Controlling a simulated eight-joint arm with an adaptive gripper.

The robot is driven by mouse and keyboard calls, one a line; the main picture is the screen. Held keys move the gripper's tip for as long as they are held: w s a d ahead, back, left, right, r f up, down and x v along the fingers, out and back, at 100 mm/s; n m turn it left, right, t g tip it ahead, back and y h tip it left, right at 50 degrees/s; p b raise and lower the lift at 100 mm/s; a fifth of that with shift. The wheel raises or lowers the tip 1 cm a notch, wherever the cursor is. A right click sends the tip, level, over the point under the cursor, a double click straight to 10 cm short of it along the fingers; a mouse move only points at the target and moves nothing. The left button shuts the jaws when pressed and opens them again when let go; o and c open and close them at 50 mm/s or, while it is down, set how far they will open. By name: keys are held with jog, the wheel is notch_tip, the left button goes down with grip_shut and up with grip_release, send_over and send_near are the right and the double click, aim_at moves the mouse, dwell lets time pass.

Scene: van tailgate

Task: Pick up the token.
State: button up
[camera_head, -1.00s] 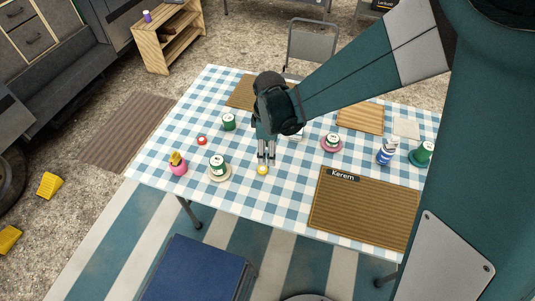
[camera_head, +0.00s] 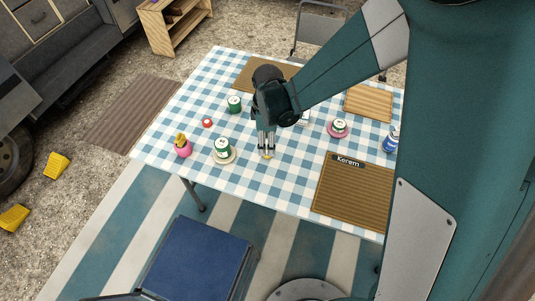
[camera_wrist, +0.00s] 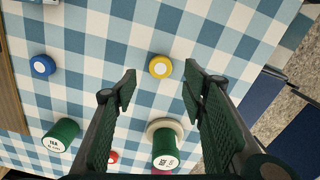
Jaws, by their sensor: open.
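A small yellow round token (camera_head: 267,157) with a pale top lies on the blue checked tablecloth near the table's front edge. It shows whole in the wrist view (camera_wrist: 160,67), just beyond and between my fingertips. My gripper (camera_head: 266,148) is open and empty, above the token, and its fingers partly cover it in the head view. In the wrist view my gripper (camera_wrist: 161,80) has its two fingers well apart. Similar round pieces lie apart from it: a red one (camera_head: 207,121) and a blue one (camera_wrist: 42,66).
A green-wrapped can (camera_head: 222,146) stands on a pale saucer (camera_head: 232,157) left of my gripper, close to one finger in the wrist view. A pink cup (camera_head: 183,148) stands further left. Another green can (camera_head: 234,103) stands behind. A brown placemat (camera_head: 350,190) lies at right.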

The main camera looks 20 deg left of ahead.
jog(key=shift+f, duration=0.25)
jog(key=shift+f+b, duration=0.85)
jog(key=shift+f, duration=1.75)
jog(key=c, duration=0.8)
